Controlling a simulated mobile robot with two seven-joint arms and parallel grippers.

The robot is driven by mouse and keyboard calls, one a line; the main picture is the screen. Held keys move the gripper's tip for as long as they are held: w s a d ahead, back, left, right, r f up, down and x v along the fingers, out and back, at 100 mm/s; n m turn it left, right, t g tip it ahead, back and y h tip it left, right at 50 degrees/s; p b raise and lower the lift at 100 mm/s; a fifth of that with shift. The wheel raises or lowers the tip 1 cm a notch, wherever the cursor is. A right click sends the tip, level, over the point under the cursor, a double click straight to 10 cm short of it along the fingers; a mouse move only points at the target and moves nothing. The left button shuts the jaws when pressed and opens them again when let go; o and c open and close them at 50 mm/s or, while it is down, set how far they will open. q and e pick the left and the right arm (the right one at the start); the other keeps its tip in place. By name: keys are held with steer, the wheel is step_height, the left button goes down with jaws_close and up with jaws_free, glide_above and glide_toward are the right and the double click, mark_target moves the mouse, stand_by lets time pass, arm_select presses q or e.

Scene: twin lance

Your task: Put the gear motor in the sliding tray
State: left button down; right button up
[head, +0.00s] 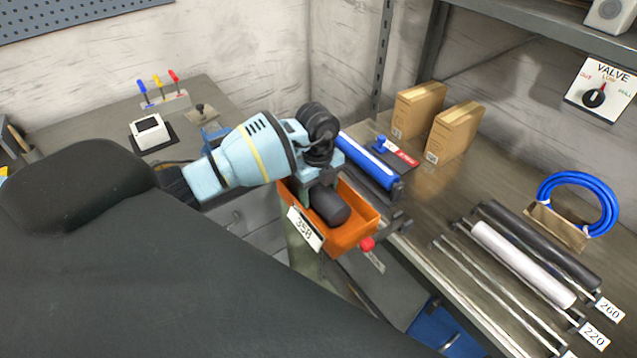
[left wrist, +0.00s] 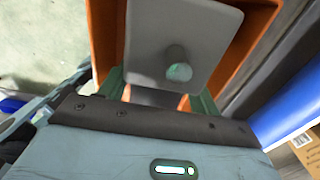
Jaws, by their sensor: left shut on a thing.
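The gear motor shows in the head view as a dark cylinder (head: 329,206) and in the left wrist view as a grey square plate with a round shaft (left wrist: 182,45). My left gripper (head: 311,190) is shut on it; its green fingers also show in the left wrist view (left wrist: 158,95). The sliding tray (head: 361,222) is an orange open box with a white number tag and a red knob. The motor is over or partly inside the tray. Whether it touches the floor is hidden. The orange walls also show in the left wrist view (left wrist: 103,40). My right gripper is not in view.
A blue roller (head: 370,162) lies just behind the tray on the right bench. Two cardboard boxes (head: 452,128), a blue hose coil (head: 578,205) and a rack with a white roller (head: 520,262) stand farther right. A white device (head: 150,132) sits on the left bench.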

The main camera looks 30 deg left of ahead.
mark_target(318, 185)
arm_select(q)
steer(key=shift+w, duration=0.15)
steer(key=c, duration=0.6)
jaws_free()
steer(key=shift+f, duration=0.1)
step_height(318, 185, up, 12)
steer(key=shift+a+r, duration=0.15)
